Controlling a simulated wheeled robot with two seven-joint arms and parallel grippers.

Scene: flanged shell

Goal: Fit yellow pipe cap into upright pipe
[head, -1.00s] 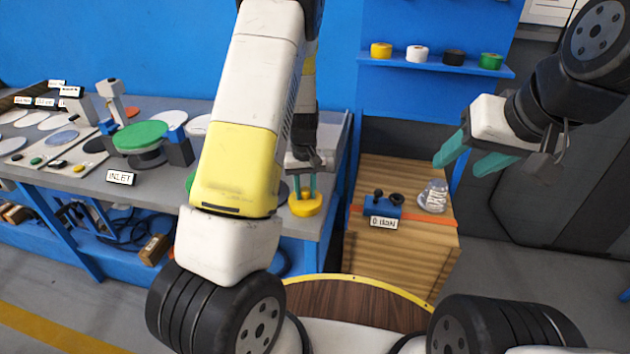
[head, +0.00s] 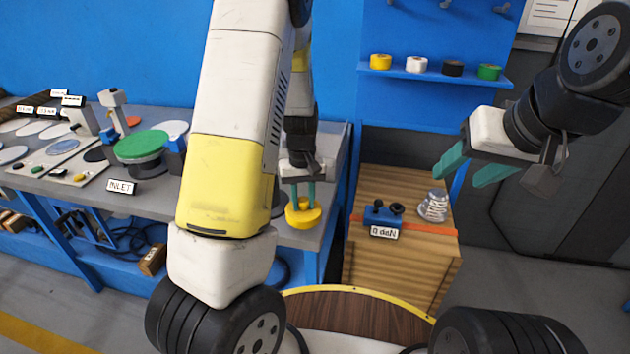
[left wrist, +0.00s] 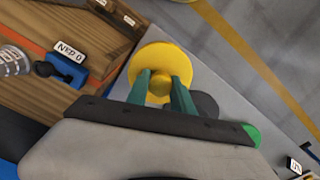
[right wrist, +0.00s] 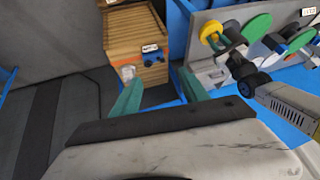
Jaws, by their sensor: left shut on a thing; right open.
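My left gripper (head: 303,196) is shut on the yellow pipe cap (head: 303,214), a round flanged disc, at the right end of the grey bench. In the left wrist view the cap (left wrist: 161,60) shows its wide flange below the fingers (left wrist: 160,88). Whether the cap touches the bench I cannot tell. My right gripper (head: 473,168) is open and empty, raised at the right, above and right of the wooden crate. I cannot pick out the upright pipe for certain; my left arm hides part of the bench. A dark round piece (left wrist: 205,104) is beside the held cap.
A green disc (head: 140,144) on a dark stand is by the INLET sign (head: 121,187). The wooden crate (head: 400,270) carries a blue fixture (head: 383,216) and a clear, ringed object (head: 433,206). A blue shelf (head: 430,72) with several coloured rolls hangs behind it.

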